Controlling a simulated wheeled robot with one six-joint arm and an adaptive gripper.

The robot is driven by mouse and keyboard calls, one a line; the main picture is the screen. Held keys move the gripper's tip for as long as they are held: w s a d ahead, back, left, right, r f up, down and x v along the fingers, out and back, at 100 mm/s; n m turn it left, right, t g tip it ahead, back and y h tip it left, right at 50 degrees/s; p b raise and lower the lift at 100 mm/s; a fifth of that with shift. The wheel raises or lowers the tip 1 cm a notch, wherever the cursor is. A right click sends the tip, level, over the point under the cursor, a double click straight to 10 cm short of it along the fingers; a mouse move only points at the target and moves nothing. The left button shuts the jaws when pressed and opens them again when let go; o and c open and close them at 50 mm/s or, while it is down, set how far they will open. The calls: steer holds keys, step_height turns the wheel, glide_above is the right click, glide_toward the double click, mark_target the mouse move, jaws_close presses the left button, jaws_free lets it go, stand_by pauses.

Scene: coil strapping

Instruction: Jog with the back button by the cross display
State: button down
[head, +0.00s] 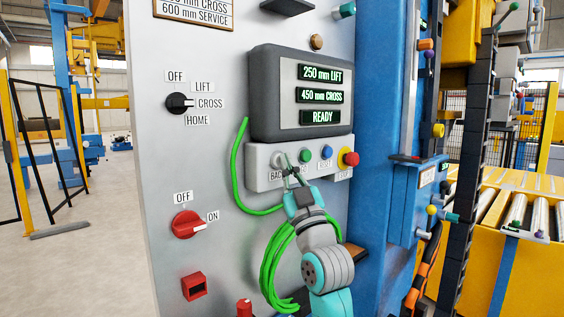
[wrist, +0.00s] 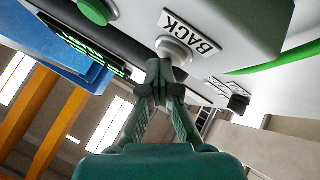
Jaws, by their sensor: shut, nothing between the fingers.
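The display (head: 290,97) on the grey panel reads "250 mm LIFT", "450 mm CROSS" and "READY". Below it is a pale button box (head: 257,178) with a white back button (head: 279,160), a green button (head: 305,156), a blue button and a red one on yellow. My gripper (head: 291,174) is shut and empty, its tips at the back button. In the wrist view the shut fingertips (wrist: 160,68) overlap the lower edge of the white button (wrist: 175,50), beside its BACK label (wrist: 190,34). I cannot tell whether they touch it.
A black selector knob (head: 180,103) points toward CROSS. A red switch (head: 187,224) points toward ON. A green cable (head: 240,165) hangs left of the box and is coiled (head: 275,265) beside my arm. A blue column (head: 385,100) stands right of the panel.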

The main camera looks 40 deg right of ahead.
stand_by(0.3)
steer(key=shift+s, duration=0.85)
steer(key=shift+s+d, duration=0.1)
steer(key=shift+s, duration=2.45)
steer(key=s+a+f+m+g+y, duration=0.15)
steer(key=a+f, duration=0.25)
steer(key=f, duration=0.8)
steer(key=s+a+f+g, duration=0.2)
steer(key=s+a+f, duration=0.15)
steer(key=f, duration=0.85)
steer(key=s+a+f+m+g+y, duration=0.15)
steer(key=a+f, duration=0.35)
steer(key=f, duration=0.7)
steer(key=s+a+f+n+g+y, duration=0.1)
steer(key=s+a+f, duration=0.2)
steer(key=s+f, duration=0.25)
steer(key=s+a+f+g+y, duration=0.1)
steer(key=s+a+f, duration=0.2)
steer(key=s+f, duration=0.3)
steer(key=s+a+f+g+y, duration=0.1)
steer(key=s+a+f+g, duration=0.1)
steer(key=s, duration=0.8)
steer(key=s+a+f+n+g+y, duration=0.1)
steer(key=s+a+f, duration=0.1)
steer(key=s, duration=0.7)
steer(key=shift+s+a+g, duration=0.35)
steer(key=shift+a+g, duration=0.05)
steer(key=shift+a, duration=0.05)
